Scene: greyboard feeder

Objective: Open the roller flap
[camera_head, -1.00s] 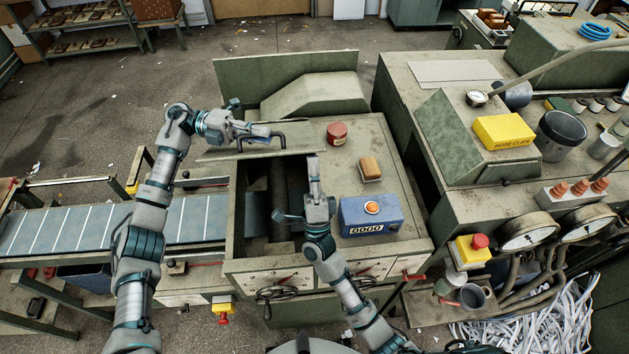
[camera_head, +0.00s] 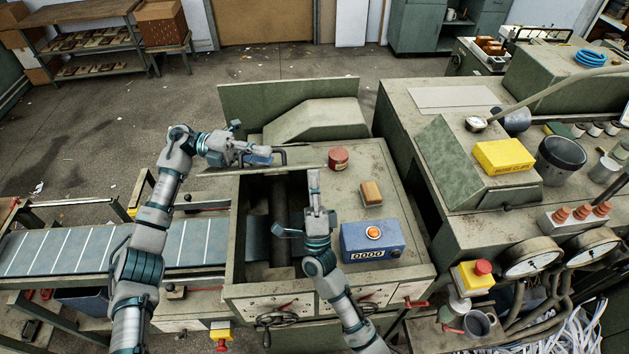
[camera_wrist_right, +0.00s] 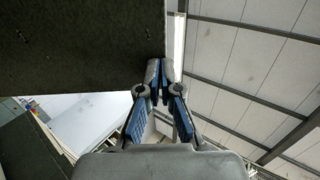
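The roller flap (camera_head: 222,171) is a thin grey-green plate at the back of the machine's opening (camera_head: 290,188). It is raised and shows almost edge-on in the head view. Dark rollers show in the opening below it. My left gripper (camera_head: 270,156) is at the flap's dark bar handle (camera_head: 284,153); its grip on the handle is unclear. My right gripper (camera_head: 313,176) points upward over the opening, close to the flap's right end. In the right wrist view its fingertips (camera_wrist_right: 160,78) are together, beside a dark plate (camera_wrist_right: 80,45) that looks like the flap's underside.
A blue counter box (camera_head: 371,241), an orange-brown block (camera_head: 371,193) and a red tin (camera_head: 338,158) stand on the machine top right of the opening. A conveyor (camera_head: 90,250) runs left. A taller machine (camera_head: 440,110) stands right.

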